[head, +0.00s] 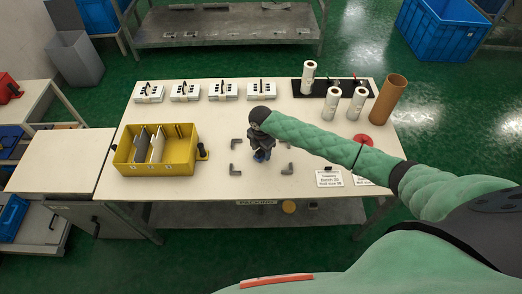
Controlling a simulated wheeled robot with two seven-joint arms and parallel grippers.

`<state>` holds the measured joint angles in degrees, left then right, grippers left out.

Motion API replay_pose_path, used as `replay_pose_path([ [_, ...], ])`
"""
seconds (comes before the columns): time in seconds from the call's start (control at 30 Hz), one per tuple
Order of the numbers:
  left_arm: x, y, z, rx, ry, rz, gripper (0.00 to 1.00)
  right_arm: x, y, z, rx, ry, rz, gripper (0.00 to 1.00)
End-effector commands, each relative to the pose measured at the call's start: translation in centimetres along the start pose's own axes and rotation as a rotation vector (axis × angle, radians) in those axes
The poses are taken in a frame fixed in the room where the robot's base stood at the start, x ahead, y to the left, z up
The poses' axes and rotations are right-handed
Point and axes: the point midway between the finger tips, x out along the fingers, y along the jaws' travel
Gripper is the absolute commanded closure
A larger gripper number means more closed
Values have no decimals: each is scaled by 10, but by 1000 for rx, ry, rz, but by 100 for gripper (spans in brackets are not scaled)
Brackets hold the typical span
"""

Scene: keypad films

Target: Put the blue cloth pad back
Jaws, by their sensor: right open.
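My right arm comes in from the right, and its dark gripper (261,153) hangs over the middle of the table between grey corner brackets (235,168). The gripper is open. A small blue patch (259,157) shows at its fingertips; it may be the blue cloth pad, but the gripper hides most of it. I cannot tell whether the fingers touch it. My left gripper is not in view.
A yellow bin (125,157) with upright dividers stands at the left. Several white keypad units (185,92) line the back. White rolls (333,97), a brown tube (388,98) and a red disc (363,140) are at the right. Printed cards (329,179) lie front right.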

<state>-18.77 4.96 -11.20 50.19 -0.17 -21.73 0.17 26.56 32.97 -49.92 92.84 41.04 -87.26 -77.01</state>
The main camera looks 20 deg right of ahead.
Motion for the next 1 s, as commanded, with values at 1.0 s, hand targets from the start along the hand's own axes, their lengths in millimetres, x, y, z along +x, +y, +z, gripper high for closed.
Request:
replay_pose_path([
  [1.0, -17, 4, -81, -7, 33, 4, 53, -121, 0, 0, 0, 0, 0, 43],
])
